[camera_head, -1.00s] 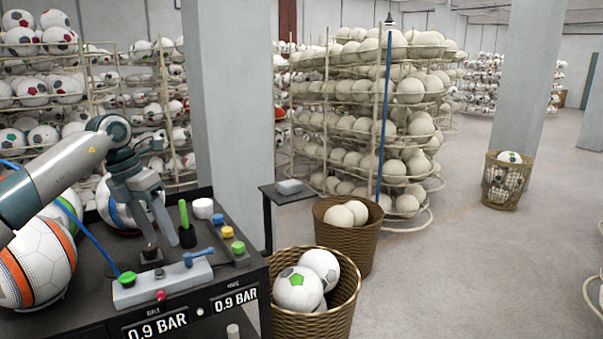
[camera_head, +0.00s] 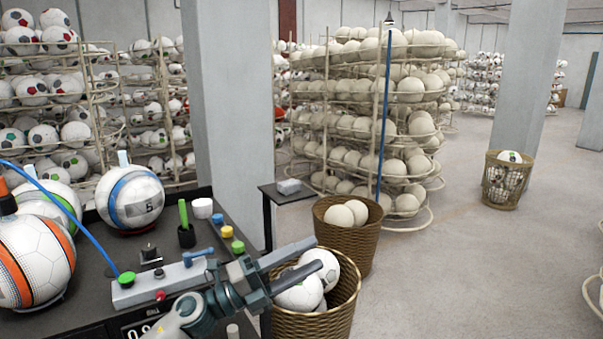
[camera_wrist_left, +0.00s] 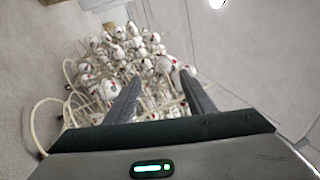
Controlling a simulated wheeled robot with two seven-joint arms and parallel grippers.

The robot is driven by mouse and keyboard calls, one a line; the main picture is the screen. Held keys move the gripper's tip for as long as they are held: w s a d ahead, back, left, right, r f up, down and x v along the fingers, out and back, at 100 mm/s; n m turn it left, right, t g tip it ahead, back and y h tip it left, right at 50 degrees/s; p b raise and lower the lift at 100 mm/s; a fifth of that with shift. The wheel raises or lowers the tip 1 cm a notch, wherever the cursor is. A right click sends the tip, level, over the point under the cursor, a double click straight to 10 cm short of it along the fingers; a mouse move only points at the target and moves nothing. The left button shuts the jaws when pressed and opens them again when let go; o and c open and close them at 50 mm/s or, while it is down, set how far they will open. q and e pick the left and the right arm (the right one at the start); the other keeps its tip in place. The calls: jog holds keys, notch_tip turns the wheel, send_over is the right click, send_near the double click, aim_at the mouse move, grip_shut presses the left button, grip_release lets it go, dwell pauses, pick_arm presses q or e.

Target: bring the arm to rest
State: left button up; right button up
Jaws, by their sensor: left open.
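My left arm reaches in from the bottom of the head view. Its gripper (camera_head: 317,253) is past the bench's front right corner, with its fingers pointing right over the near wicker basket of balls. The fingers are apart with nothing between them. In the left wrist view both fingers (camera_wrist_left: 155,100) show, spread and empty, with racks of balls far behind them. My right gripper is in neither view.
The dark bench (camera_head: 95,255) holds a white ball marked 5 (camera_head: 136,197), an orange-striped ball (camera_head: 38,262) and a grey valve block (camera_head: 165,282). The near wicker basket (camera_head: 318,325) and a second basket (camera_head: 345,245) stand right of it. Open floor (camera_head: 470,270) lies farther right.

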pick_arm(q)
jog(key=s+a+f+n+t+y, duration=0.35)
jog(key=a+f+n+y, duration=0.55)
jog(key=f+n, duration=0.35)
jog(key=s+a+f+n+t+y, duration=0.3)
jog(key=s+a+f+n+y, duration=0.2)
jog(key=a+f+n+y, duration=0.75)
jog(key=s+a+f+n+g+h, duration=0.1)
jog(key=s+f+n+g, duration=0.2)
jog(key=s+f+g, duration=0.85)
jog(key=s+a+f+n+h, duration=0.1)
jog(key=s+f+n, duration=0.25)
jog(key=s, duration=1.65)
notch_tip(320, 180, down, 29)
jog(key=s+g, duration=0.1)
jog(key=s, duration=0.1)
jog(key=s+a+f+g, duration=0.1)
jog(key=s+a+f, duration=0.1)
jog(key=s+f, duration=1.4)
jog(key=shift+s+a+f, duration=0.3)
jog(key=shift+s+a, duration=0.1)
jog(key=shift+s, duration=0.2)
jog(key=shift+m, duration=0.25)
